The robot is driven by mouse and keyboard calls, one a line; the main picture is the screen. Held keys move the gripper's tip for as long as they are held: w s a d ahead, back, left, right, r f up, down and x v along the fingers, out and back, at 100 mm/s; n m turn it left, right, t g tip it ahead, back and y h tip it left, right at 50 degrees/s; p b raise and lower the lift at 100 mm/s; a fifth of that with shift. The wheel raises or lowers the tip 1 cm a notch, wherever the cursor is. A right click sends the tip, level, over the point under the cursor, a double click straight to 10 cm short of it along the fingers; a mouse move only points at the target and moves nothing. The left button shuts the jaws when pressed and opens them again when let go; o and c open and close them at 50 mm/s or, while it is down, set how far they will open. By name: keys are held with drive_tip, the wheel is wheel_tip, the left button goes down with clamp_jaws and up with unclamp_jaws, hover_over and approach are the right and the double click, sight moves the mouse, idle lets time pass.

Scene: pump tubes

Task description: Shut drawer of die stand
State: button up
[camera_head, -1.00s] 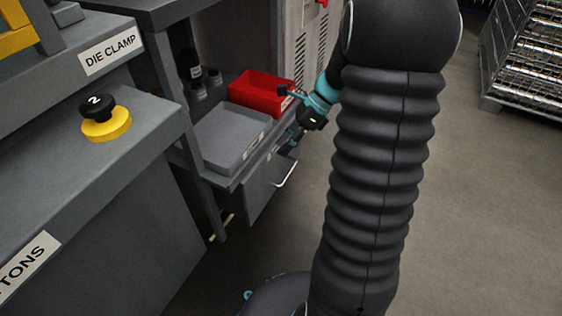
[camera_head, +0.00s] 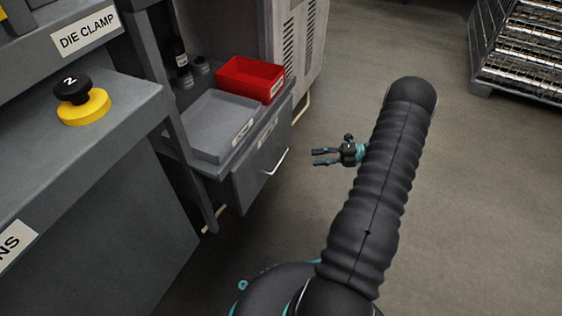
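The die stand (camera_head: 212,172) is a grey stand in the middle left of the head view. Its grey drawer (camera_head: 258,158) is below the top, with a pale handle (camera_head: 277,163) on its front. The drawer front looks close to the stand's front edge, and I see no open interior. A small gap cannot be ruled out from this angle. My gripper (camera_head: 316,157) is to the right of the drawer, apart from the handle. Its two dark fingers point left toward the drawer, spread apart with nothing between them.
A red bin (camera_head: 250,80) and a grey box (camera_head: 212,125) sit on the stand. Dark bottles (camera_head: 180,55) are behind them. A bench with a yellow-and-black button (camera_head: 84,104) is at left. The floor between is clear.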

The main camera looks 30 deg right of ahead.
sight(281, 160)
drive_tip(key=b+x, duration=0.1)
drive_tip(key=x, duration=1.2)
drive_tip(key=shift+w+a+f, duration=0.15)
drive_tip(key=shift+a, duration=0.1)
clamp_jaws()
